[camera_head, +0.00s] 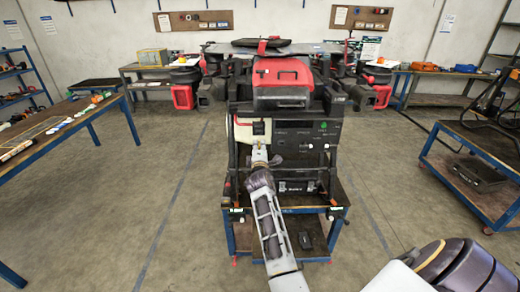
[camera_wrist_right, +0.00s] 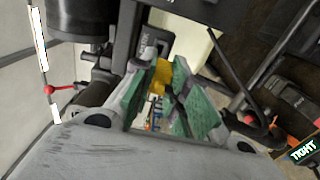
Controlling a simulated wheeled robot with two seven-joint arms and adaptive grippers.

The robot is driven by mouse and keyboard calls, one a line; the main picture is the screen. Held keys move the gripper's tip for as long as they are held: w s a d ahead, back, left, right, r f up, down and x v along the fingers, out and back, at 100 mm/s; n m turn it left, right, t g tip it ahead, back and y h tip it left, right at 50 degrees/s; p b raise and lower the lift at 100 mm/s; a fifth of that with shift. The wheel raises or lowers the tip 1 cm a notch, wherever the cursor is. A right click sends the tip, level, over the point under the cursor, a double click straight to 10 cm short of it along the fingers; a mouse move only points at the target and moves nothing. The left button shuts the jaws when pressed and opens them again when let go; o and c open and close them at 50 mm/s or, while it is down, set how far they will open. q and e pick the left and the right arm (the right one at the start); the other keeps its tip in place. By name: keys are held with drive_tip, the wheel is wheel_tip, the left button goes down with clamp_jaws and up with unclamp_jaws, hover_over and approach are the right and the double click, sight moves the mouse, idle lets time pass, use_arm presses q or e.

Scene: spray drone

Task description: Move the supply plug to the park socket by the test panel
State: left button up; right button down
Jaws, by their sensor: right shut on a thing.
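My right gripper (camera_head: 259,153) reaches up to the left part of the dark test panel (camera_head: 305,138) under the drone. In the right wrist view my right gripper (camera_wrist_right: 164,82) has its green pads either side of a yellow piece (camera_wrist_right: 160,74), which looks like the supply plug, and is shut on it. My left gripper is not in view.
The drone with a red tank (camera_head: 282,78) rests on top of the stand. A blue-framed table (camera_head: 63,126) with tools is at left, and a blue cart (camera_head: 468,170) at right. Open floor lies either side of the stand.

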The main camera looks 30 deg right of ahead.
idle(0.6)
drive_tip(key=shift+w, duration=0.1)
drive_tip(key=b+x, duration=0.1)
drive_tip(key=x, duration=0.4)
drive_tip(key=shift+w+d, duration=0.15)
drive_tip(key=shift+w, duration=0.1)
idle(0.4)
idle(1.7)
drive_tip(key=shift+b+x, duration=0.55)
drive_tip(key=shift+x, duration=0.7)
idle(0.8)
drive_tip(key=c, duration=1.3)
unclamp_jaws()
